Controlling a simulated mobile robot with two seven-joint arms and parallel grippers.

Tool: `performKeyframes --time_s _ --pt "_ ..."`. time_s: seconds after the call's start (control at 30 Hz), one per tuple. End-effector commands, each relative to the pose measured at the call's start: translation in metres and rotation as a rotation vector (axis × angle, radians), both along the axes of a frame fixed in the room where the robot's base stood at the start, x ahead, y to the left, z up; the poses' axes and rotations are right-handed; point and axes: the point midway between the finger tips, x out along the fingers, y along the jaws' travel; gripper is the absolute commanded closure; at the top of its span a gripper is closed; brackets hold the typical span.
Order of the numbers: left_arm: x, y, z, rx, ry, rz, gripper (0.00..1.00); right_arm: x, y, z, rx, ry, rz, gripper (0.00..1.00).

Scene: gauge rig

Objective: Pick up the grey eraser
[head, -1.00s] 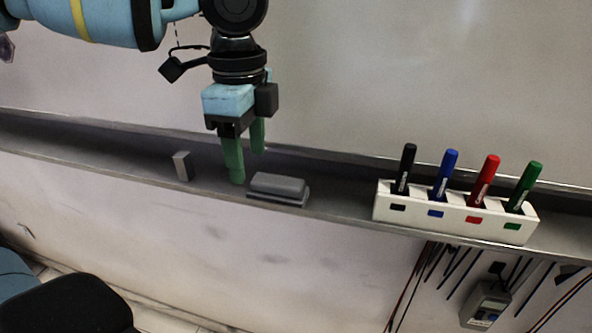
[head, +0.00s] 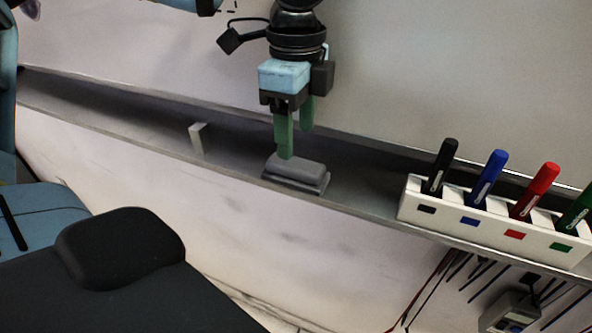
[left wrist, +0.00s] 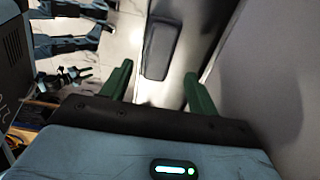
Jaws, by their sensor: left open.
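The grey eraser (head: 298,172) lies on the narrow ledge under the whiteboard, near the middle of the head view. It also shows in the left wrist view (left wrist: 163,50), beyond and between the two fingers. My left gripper (head: 296,140) has green fingers that point down, just above and behind the eraser in the head view. It is open and empty, with a clear gap between its fingers in the left wrist view (left wrist: 154,86). In the head view one fingertip overlaps the eraser's back edge; I cannot tell whether they touch. My right gripper is not identifiable in view.
A white holder (head: 489,228) with black, blue, red and green markers stands right of the eraser on the ledge (head: 365,195). A small light block (head: 198,138) stands to its left. The ledge is clear between these. Cables and a meter (head: 511,312) hang below.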

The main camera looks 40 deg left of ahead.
Motion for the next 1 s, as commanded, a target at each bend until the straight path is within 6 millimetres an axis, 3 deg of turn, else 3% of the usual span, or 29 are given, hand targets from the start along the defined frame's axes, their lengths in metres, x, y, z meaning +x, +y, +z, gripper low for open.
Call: performKeyframes --time_s 0.4,0.7,1.0 --pt "-0.002 0.0 -0.048 0.0 0.001 0.0 0.4 0.012 0.001 0.009 0.002 -0.028 -0.001 0.64" --pt "-0.002 0.0 -0.051 0.0 0.0 0.0 0.41 0.008 0.0 0.006 0.0 -0.018 -0.001 0.64" --pt "-0.002 0.0 -0.051 0.0 -0.001 0.0 0.81 0.001 0.0 0.004 0.0 -0.005 -0.001 0.64"
